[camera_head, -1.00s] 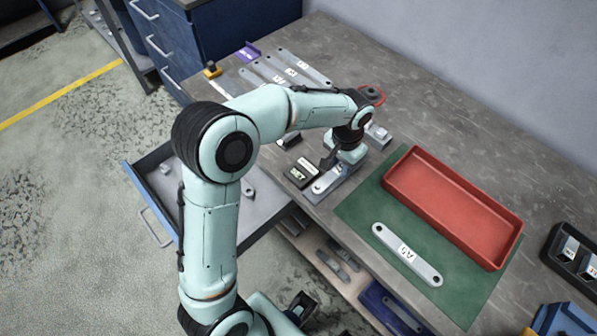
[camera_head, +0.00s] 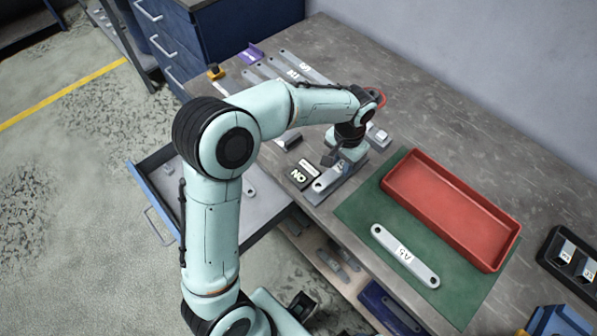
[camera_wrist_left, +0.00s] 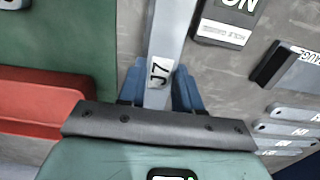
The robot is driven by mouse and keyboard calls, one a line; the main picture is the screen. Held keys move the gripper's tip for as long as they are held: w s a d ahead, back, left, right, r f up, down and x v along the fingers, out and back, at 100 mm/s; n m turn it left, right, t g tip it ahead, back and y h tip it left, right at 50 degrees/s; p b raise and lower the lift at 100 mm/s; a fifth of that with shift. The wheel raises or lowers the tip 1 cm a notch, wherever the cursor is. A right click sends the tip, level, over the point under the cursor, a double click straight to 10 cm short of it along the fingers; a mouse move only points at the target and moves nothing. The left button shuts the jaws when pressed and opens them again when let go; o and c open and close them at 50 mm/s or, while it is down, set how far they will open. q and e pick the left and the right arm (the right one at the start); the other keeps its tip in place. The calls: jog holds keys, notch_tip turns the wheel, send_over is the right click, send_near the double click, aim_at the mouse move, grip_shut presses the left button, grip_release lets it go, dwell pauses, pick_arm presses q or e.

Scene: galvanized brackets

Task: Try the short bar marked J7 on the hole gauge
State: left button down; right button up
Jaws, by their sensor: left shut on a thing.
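The short bar marked J7 (camera_wrist_left: 160,72) is light grey, and its label faces the left wrist camera. My left gripper (camera_head: 342,165) is shut on it, with blue fingers on both sides of the bar in the wrist view (camera_wrist_left: 158,90). In the head view the bar's holed end (camera_head: 320,186) sticks out toward the front at the hole gauge. My right gripper is not in view.
A red tray (camera_head: 450,210) and a bar marked A5 (camera_head: 405,256) lie on a green mat (camera_head: 360,215) at the right. Several labelled bars (camera_head: 290,68) lie behind my arm. An open drawer (camera_head: 165,215) juts out at the left. A black holder (camera_head: 572,257) stands far right.

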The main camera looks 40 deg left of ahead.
pick_arm(q)
jog(key=shift+w+r+p, duration=0.15)
jog(key=shift+r+p, duration=0.25)
jog(key=shift+r, duration=0.45)
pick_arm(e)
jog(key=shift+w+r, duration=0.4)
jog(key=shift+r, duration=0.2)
pick_arm(q)
jog(key=shift+f, duration=0.1)
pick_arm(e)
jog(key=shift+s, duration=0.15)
pick_arm(q)
jog(key=shift+f+b, duration=0.3)
jog(key=shift+f, duration=0.1)
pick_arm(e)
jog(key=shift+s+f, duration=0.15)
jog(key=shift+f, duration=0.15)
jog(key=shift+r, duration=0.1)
pick_arm(q)
jog(key=shift+f+b, duration=0.75)
jog(key=shift+f, duration=0.75)
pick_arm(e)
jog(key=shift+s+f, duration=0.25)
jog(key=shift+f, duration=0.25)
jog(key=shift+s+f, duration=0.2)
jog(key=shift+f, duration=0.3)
pick_arm(q)
jog(key=c, duration=0.7)
grip_release()
